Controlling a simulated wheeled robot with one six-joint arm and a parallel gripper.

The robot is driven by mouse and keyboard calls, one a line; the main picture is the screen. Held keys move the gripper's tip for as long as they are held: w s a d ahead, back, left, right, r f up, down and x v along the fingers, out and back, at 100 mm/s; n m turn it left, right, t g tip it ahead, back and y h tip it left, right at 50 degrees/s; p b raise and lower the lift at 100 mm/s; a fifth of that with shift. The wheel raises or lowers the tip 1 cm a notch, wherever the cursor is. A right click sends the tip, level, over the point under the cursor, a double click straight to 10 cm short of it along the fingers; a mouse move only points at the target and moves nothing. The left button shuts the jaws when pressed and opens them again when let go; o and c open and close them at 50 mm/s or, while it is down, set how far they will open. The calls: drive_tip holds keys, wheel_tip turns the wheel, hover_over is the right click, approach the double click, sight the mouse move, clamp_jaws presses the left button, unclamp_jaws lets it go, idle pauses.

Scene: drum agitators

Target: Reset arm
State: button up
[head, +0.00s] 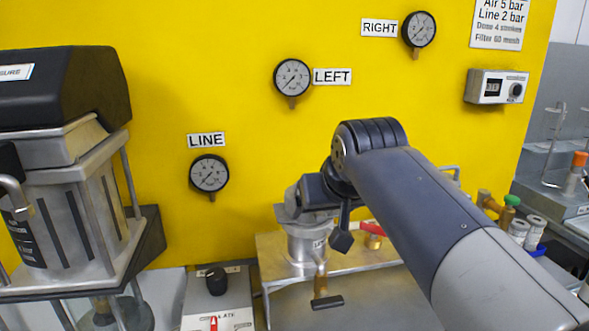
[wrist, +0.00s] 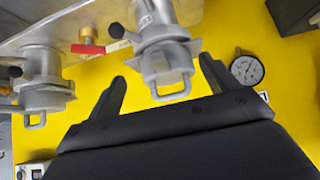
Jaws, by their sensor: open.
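My gripper (wrist: 164,82) is open in the wrist view, with one dark finger on each side and nothing held. Past the fingertips and between them in the picture is a grey metal fitting (wrist: 163,60) with a wire loop handle; I cannot tell whether the fingers touch it. In the head view my arm reaches in from the lower right and bends down. My gripper's dark parts are just above a metal cylinder (head: 308,243) on the brass-coloured bench plate, and its fingertips are partly hidden there.
A similar fitting (wrist: 42,82) stands beside the first, with a red-handled valve (wrist: 88,48) between. A yellow panel (head: 240,110) with gauges is close behind. A drum unit (head: 75,215) stands left, and a control box (head: 217,300) with a black knob is at the front.

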drive_tip(key=x, duration=0.2)
drive_tip(key=shift+f+b, duration=0.35)
drive_tip(key=shift+b, duration=0.05)
drive_tip(key=shift+w+a+r+p, duration=0.1)
drive_tip(key=shift+w+r+p, duration=0.15)
drive_tip(key=shift+r+p, duration=0.3)
drive_tip(key=shift+w+r+p, duration=0.3)
drive_tip(key=shift+r+p, duration=0.2)
drive_tip(key=shift+r, duration=0.1)
drive_tip(key=shift+w+r+p, duration=0.25)
drive_tip(key=shift+r+p, duration=0.3)
drive_tip(key=shift+r, duration=0.2)
drive_tip(key=shift+f, duration=0.15)
